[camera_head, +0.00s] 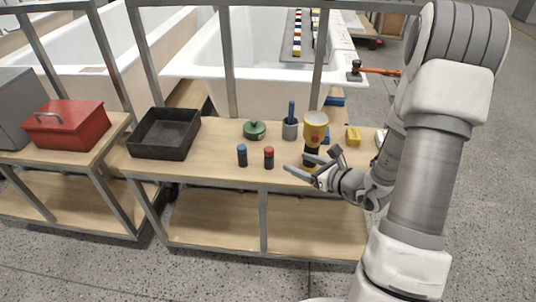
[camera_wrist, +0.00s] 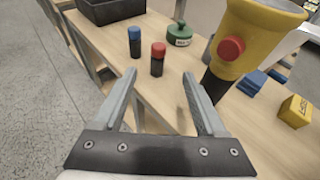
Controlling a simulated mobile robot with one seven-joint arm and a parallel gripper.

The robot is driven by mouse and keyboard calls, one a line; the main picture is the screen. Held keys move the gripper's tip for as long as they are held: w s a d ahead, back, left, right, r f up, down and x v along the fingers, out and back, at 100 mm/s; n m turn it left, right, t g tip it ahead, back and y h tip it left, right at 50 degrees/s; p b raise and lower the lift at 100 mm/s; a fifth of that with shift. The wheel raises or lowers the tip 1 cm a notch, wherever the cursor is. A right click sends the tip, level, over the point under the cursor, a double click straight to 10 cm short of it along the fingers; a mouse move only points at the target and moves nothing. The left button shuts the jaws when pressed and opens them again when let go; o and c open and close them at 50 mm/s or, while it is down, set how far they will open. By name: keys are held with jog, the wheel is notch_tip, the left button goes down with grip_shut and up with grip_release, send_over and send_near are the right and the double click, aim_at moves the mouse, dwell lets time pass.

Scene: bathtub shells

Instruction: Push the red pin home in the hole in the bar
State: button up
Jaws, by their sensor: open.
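My gripper (camera_head: 296,162) is open and empty above the front of the bench; its two fingers show spread in the wrist view (camera_wrist: 158,78). A small dark cylinder with a red top (camera_head: 269,157) stands upright on the bench, left of my gripper. In the wrist view this red-topped cylinder (camera_wrist: 158,59) appears beyond the fingertips, apart from them. An orange-red rod (camera_head: 380,71) lies roughly level at a dark fitting (camera_head: 354,73) on the tub's rim. I cannot tell which of these is the red pin. No bar with a hole is clearly visible.
A blue-topped cylinder (camera_head: 242,155), a green lidded pot (camera_head: 254,130), a grey cup (camera_head: 290,129) and a yellow block (camera_head: 353,136) stand on the bench. A yellow-and-black tool with a red button (camera_wrist: 232,46) stands close right of my fingers. A black tray (camera_head: 160,145) is left.

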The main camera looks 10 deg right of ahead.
aim_at(273, 152)
jog(key=b+x, duration=0.2)
jog(key=x, duration=0.9)
jog(key=shift+f, duration=0.1)
jog(key=shift+r+b+x, duration=0.2)
jog(key=shift+b+x, duration=0.7)
jog(key=shift+x, duration=2.15)
jog(key=shift+a, duration=0.15)
grip_shut()
